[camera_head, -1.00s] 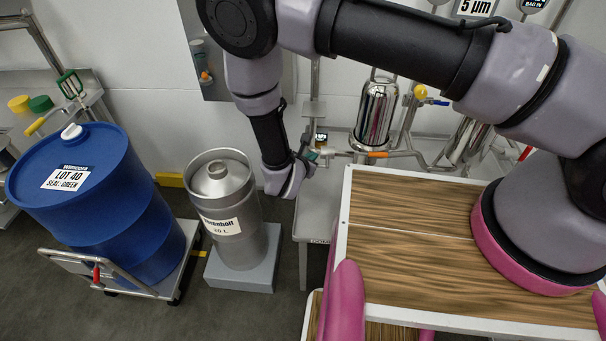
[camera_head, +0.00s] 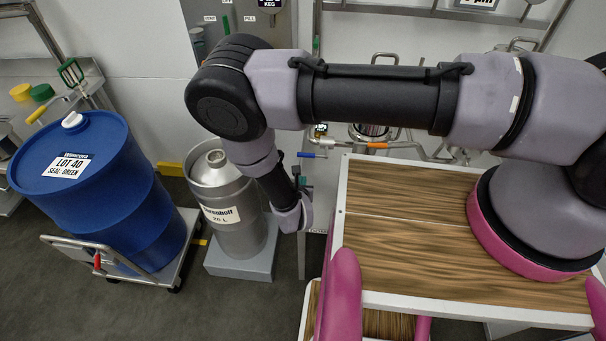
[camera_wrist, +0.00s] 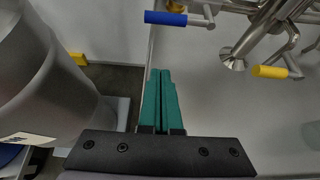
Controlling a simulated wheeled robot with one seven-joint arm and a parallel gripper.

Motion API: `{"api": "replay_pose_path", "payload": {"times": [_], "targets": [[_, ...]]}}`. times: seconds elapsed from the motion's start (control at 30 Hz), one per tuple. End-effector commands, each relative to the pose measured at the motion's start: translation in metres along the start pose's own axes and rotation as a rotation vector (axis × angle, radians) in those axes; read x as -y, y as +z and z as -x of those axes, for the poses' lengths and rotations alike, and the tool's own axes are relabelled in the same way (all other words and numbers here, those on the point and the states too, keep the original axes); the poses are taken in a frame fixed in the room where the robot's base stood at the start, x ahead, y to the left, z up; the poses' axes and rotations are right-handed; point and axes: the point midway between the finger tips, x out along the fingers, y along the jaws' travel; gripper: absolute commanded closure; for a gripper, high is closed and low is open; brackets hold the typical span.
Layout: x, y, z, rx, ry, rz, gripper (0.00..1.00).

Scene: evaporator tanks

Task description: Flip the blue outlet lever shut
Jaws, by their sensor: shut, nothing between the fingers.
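The blue outlet lever (camera_head: 306,155) shows in the head view at the left end of the pipework, its grip lying roughly level and pointing left. In the wrist view the blue lever (camera_wrist: 166,18) is at the top, on a bent metal stem. My gripper (camera_head: 302,181) hangs a little nearer the camera than the lever, partly hidden by my wrist. In the wrist view my gripper (camera_wrist: 160,72) shows teal fingers together and empty. The fingertips point toward the lever, with a gap between. The valve body under the lever is mostly out of view.
An orange-yellow lever (camera_head: 377,145) sits right of the blue one; it also shows in the wrist view (camera_wrist: 269,72), beside a metal spout (camera_wrist: 232,60). A steel keg (camera_head: 228,200) stands left of my gripper, close by. A blue drum (camera_head: 100,190) is farther left.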

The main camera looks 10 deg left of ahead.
Motion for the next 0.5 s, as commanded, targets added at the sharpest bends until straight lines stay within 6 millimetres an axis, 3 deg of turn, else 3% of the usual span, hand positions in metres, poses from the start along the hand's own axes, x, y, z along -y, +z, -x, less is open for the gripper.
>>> {"api": "replay_pose_path", "payload": {"times": [0.4, 0.5], "targets": [[0.002, 0.001, -0.087, 0.001, -0.003, -0.003, 1.00], [-0.001, 0.018, -0.079, 0.001, 0.000, -0.002, 1.00]]}}
